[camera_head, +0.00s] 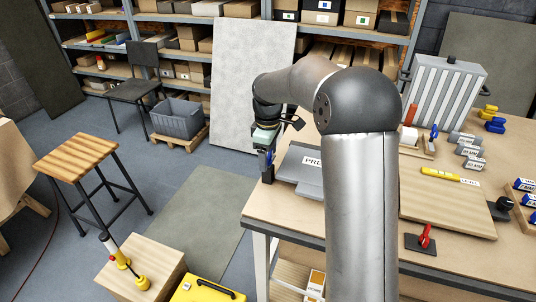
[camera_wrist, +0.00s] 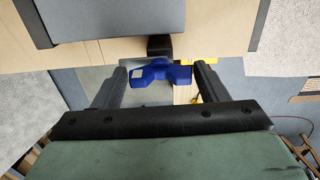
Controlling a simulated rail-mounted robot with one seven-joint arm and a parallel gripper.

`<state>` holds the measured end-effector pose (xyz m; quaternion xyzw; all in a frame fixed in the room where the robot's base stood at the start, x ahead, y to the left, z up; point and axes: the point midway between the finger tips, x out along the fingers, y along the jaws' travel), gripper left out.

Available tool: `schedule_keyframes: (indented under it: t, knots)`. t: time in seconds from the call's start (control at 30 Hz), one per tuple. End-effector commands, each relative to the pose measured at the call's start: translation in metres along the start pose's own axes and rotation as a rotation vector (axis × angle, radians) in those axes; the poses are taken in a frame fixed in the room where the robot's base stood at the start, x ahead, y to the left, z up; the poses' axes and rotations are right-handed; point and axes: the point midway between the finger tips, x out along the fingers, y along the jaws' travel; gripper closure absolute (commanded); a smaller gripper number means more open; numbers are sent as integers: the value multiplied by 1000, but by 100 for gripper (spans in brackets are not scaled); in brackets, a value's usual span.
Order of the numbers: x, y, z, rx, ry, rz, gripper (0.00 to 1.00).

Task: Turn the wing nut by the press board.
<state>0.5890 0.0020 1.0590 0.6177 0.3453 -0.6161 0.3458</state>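The blue wing nut (camera_wrist: 160,72) sits against a black block (camera_wrist: 159,45) at the edge of the press board (camera_wrist: 90,18). In the head view the grey press board (camera_head: 308,168) lies on the table's near left corner, its label partly hidden by my arm. The wing nut shows there as a small blue patch (camera_head: 269,158). My gripper (camera_wrist: 161,70) is at the wing nut, one black finger on each side of it. The fingers are apart and the gripper looks open. Whether a fingertip touches a wing cannot be told.
A red handle (camera_head: 425,237) on a black plate stands at the table's front right. A wooden board (camera_head: 440,205) with a yellow tool (camera_head: 440,174) lies behind it. A wooden stool (camera_head: 77,158) and a yellow case (camera_head: 207,290) stand on the floor to the left.

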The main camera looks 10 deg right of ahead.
Motion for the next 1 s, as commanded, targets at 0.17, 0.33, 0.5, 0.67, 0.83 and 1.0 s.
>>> schedule_keyframes:
  t: [0.17, 0.33, 0.5, 0.67, 0.83, 1.0]
  knots:
    - [0, 0, 0, 1, 0, 0, 18]
    - [0, 0, 0, 2, -1, -1, 18]
    - [-16, 1, 0, 2, 1, 3, 18]
    - [-50, 1, -1, 3, 3, 5, 18]
    - [-93, 0, 0, 2, 3, 4, 18]
    - [-133, 1, -1, 2, 2, 3, 18]
